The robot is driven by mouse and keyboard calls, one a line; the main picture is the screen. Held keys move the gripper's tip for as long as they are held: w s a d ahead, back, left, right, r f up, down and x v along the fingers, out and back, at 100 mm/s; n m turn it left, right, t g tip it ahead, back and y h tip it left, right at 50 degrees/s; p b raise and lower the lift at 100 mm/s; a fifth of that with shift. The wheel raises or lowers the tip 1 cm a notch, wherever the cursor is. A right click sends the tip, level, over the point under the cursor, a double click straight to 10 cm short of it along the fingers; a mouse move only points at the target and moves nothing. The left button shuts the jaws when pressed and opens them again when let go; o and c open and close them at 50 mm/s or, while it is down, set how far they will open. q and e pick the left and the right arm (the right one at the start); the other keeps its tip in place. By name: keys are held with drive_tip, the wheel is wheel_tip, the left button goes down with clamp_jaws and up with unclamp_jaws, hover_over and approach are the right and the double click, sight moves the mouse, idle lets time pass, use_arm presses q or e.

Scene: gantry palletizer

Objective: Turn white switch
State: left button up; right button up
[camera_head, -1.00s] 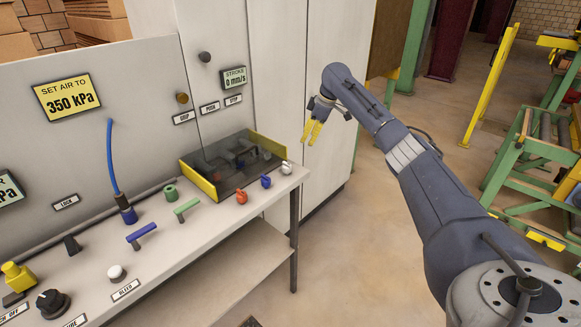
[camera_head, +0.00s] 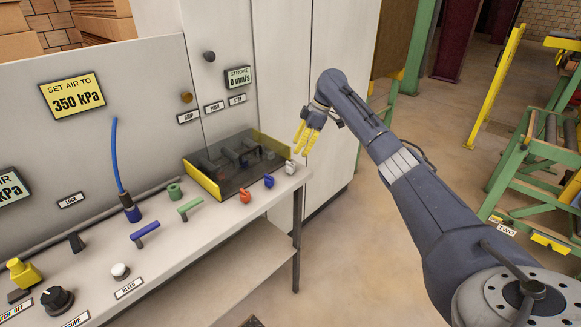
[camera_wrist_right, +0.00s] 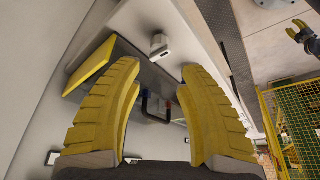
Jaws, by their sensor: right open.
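The white switch (camera_head: 290,167) is a small white knob at the right end of the bench top, beside a blue one. It also shows in the right wrist view (camera_wrist_right: 160,45), ahead of and between the fingertips. My right gripper (camera_head: 302,143) is open and empty, with yellow fingers pointing down just above and slightly right of the white switch, apart from it. In the right wrist view its two fingers (camera_wrist_right: 160,70) stand wide on either side. A small dark hand with yellow tips (camera_wrist_right: 301,32), possibly my left gripper, is at that view's upper right; its opening is unclear.
A blue knob (camera_head: 268,181) and a red knob (camera_head: 245,196) sit left of the white switch. A dark tray with yellow ends (camera_head: 204,178) stands behind them. Green and blue handles and a white button (camera_head: 120,271) are farther left. Open floor lies right of the bench.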

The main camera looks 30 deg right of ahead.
sight(291, 165)
drive_tip(key=x, duration=0.9)
drive_tip(key=shift+f, duration=0.1)
drive_tip(key=shift+c, duration=0.5)
clamp_jaws()
